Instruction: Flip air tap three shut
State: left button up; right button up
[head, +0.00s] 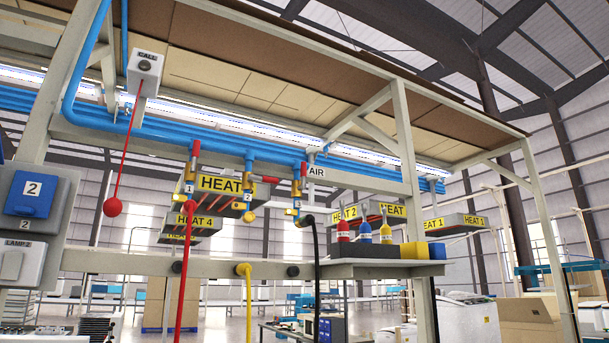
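Three brass air taps hang in a row below the blue pipe, near the sign reading AIR (316,172). The rightmost tap (297,188) has a red lever (303,170) standing about upright beside its pipe, and a black hose (316,262) hangs below it. The middle tap (248,187) has its red lever (268,179) sticking out sideways to the right. The left tap (188,186) has its red lever (195,154) upright, with a red hose (185,270) below. The number tags on the taps are too small to read. Neither gripper is in view.
A grey box with a red pull cord and ball (113,207) hangs left of the taps. A blue switch marked 2 (34,194) is at far left. A shelf (385,268) with red, blue and yellow bottles stands right. HEAT units hang behind the taps.

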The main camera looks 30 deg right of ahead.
aim_at(303, 174)
jog(key=i+l, duration=0.25)
jog(key=l, duration=0.15)
jog(key=i+l, duration=0.25)
jog(key=l, duration=0.15)
jog(key=i+l, duration=0.25)
jog(key=l, duration=0.15)
jog(key=z, duration=0.05)
